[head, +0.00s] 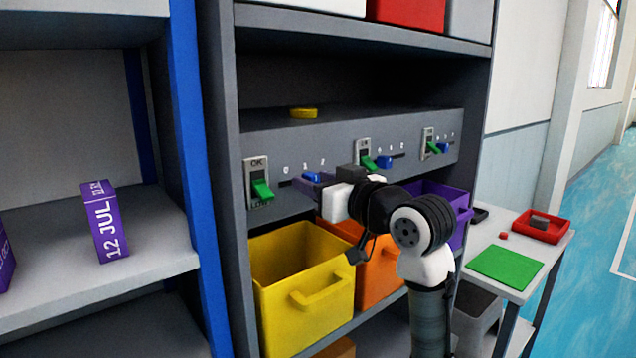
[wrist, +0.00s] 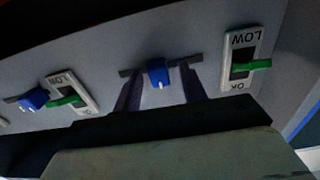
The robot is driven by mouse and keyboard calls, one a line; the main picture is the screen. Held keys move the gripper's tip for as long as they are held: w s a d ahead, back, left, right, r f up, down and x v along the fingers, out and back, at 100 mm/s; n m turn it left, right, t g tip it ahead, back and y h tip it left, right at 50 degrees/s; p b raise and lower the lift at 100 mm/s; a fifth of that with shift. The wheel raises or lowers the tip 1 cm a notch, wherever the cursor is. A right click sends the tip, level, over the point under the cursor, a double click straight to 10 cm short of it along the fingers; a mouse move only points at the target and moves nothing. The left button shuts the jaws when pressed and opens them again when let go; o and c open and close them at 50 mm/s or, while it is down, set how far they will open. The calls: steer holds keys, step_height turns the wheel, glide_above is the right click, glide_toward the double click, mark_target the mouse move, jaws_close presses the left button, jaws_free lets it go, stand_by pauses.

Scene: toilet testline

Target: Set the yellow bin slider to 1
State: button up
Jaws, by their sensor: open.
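The yellow bin (head: 300,285) stands on the shelf under a grey panel. Above it is a slider slot with small digits over it, and a blue slider knob (head: 312,177). The knob also shows in the wrist view (wrist: 157,74), near the middle of its dark slot. My gripper (head: 307,186) is at this slider, with purple fingers. In the wrist view my gripper (wrist: 159,76) is open, one finger on each side of the knob, with gaps visible. My fingers cover parts of the slot. I cannot read the knob's exact digit.
A green OK/LOW switch (head: 262,189) sits left of the slider. More blue sliders (head: 384,162) and green switches lie to the right. An orange bin (head: 375,268) and a purple bin (head: 456,200) stand beside the yellow one. A yellow disc (head: 304,113) lies on top of the panel.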

steer(key=b+v, duration=0.3)
steer(key=v, duration=1)
steer(key=shift+s+d+b, duration=0.3)
steer(key=shift+b, duration=0.05)
steer(key=shift+s, duration=0.1)
